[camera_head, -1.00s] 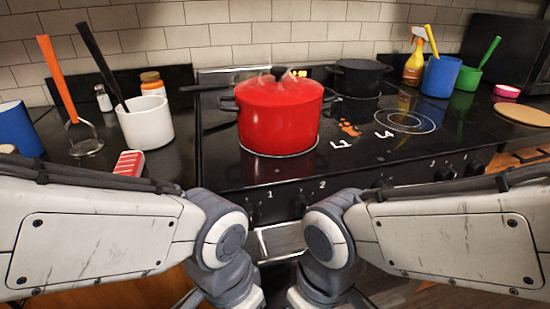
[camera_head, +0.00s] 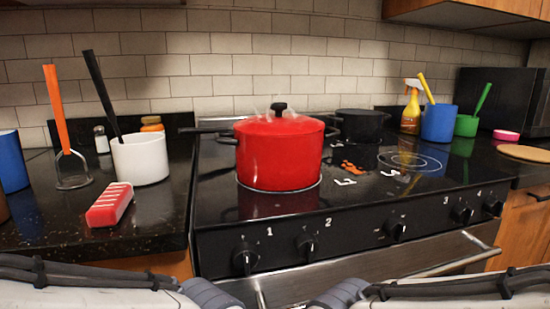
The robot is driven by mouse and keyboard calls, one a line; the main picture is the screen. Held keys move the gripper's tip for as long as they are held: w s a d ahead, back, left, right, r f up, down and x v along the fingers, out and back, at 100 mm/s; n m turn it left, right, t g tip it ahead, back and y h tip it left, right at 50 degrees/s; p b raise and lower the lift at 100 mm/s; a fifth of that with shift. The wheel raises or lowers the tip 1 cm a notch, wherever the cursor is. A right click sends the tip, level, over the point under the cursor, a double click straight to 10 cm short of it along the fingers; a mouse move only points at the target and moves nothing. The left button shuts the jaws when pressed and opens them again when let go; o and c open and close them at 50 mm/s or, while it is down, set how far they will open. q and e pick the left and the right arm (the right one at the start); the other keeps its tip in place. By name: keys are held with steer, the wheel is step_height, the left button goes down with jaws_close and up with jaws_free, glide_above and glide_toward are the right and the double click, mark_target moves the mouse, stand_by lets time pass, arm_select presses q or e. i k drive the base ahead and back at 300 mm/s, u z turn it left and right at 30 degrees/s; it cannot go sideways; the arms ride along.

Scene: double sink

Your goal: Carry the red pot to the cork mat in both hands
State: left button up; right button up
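The red pot (camera_head: 280,155) stands upright on the front left part of the black stove top, with its red lid on and a black knob on top. It has dark side handles, and faint steam shows by the lid. The cork mat (camera_head: 525,153) seems to be the round tan disc on the counter right of the stove, cut off by the right edge. Only parts of my two arms show along the bottom edge, well below and in front of the pot. Both grippers are out of the frame.
A dark pot (camera_head: 361,125) stands behind right. A white crock (camera_head: 140,158), a masher (camera_head: 72,170) and a red-and-white block (camera_head: 110,204) are on the left counter. A blue cup (camera_head: 438,122), green cup (camera_head: 466,125), spray bottle (camera_head: 411,108) and pink bowl (camera_head: 506,135) stand right of the stove.

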mark_target(531, 152)
steer(key=z, duration=2.85)
steer(key=i, duration=0.75)
steer(key=u, duration=3.35)
